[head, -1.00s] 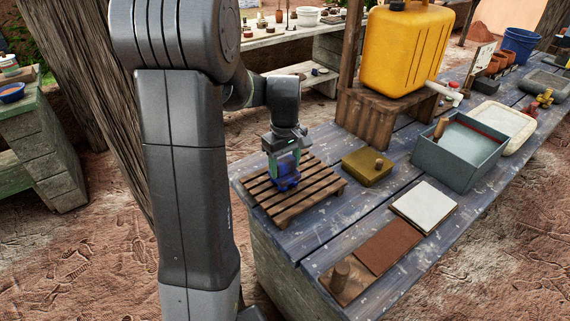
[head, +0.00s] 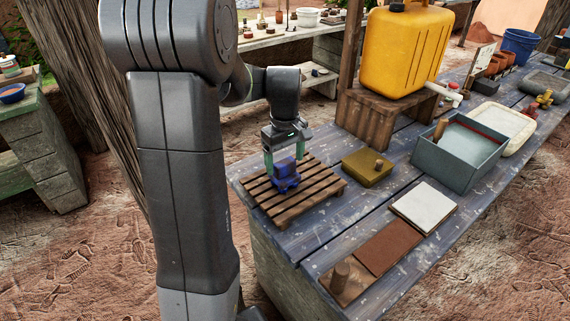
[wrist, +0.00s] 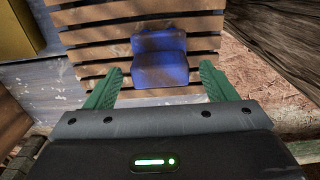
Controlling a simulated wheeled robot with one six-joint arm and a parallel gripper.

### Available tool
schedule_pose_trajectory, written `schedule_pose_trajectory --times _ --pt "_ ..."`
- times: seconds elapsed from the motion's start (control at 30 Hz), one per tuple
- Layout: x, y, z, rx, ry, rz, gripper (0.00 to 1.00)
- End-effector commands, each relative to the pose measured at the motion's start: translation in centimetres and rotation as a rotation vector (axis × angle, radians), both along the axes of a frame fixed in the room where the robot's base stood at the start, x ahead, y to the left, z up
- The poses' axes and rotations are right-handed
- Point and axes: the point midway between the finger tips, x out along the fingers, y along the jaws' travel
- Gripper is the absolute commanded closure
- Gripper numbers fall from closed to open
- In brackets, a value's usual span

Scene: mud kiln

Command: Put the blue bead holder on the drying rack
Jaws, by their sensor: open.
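In the wrist view the bead holder (wrist: 160,62) sits on the slats of the rack (wrist: 205,22), ahead of and between the fingers. My gripper (head: 284,166) is open just above and around the bead holder, with a green finger on each side. In the wrist view my gripper (wrist: 160,88) shows a clear gap between each finger and the bead holder.
A grey-blue basin (head: 457,167), a white tile (head: 424,205) and a brown board (head: 388,248) lie further right and in front. A yellow jerrycan (head: 402,50) stands on a wooden stand (head: 368,122) behind.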

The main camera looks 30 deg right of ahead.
Motion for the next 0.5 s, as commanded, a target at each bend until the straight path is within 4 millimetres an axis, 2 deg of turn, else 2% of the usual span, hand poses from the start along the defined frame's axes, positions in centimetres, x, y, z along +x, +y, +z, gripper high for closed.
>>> schedule_pose_trajectory --times 0.1,0.3,0.5 --pt "0.1 -0.1 2.9 -0.005 -0.005 0.0 0.22" --pt "0.0 0.0 7.0 -0.003 -0.003 0.0 0.22" --pt "0.0 0.0 9.3 -0.001 -0.001 0.0 0.22"
